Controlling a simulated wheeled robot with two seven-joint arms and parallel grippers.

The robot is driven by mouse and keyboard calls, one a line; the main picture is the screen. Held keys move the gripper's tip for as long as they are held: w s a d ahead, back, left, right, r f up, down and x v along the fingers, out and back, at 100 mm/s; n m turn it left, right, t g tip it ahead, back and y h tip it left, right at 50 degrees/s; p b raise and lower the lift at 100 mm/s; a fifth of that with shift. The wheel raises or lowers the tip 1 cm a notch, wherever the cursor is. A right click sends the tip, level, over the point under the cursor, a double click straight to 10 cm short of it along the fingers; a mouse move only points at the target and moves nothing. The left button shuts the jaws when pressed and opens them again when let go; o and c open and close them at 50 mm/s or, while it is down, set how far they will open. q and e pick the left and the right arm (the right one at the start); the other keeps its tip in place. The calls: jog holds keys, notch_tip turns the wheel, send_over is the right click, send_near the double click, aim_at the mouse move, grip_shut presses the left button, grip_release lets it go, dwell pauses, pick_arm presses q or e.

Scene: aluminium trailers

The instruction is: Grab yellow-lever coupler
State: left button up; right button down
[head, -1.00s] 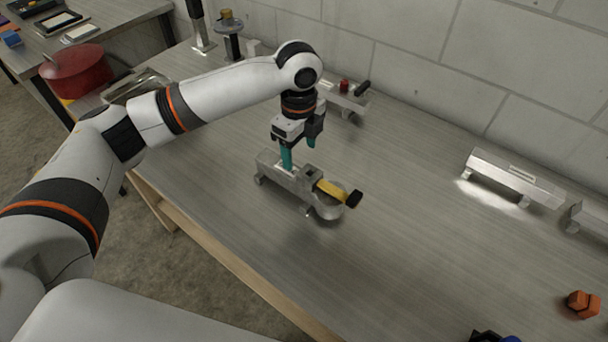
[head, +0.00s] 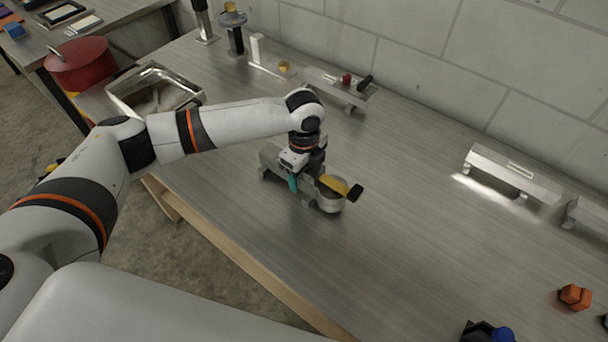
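The yellow-lever coupler (head: 331,198) is a grey metal trailer-like piece with a yellow lever (head: 334,185) ending in a black knob, on the workbench in the middle of the head view. My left gripper (head: 297,181) points down over the coupler's body. One teal finger shows on the near side of the body; the other finger is hidden behind the gripper and body. The fingers straddle the body, but I cannot tell whether they press on it. My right gripper does not show.
A similar trailer with a red part (head: 341,84) stands behind, near the wall. A plain aluminium trailer (head: 512,174) is at the right. A metal tray (head: 128,108) and red pot (head: 80,62) are at the left. An orange block (head: 575,296) lies front right.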

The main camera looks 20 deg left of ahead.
pick_arm(q)
grip_shut()
jog(key=shift+r, duration=0.1)
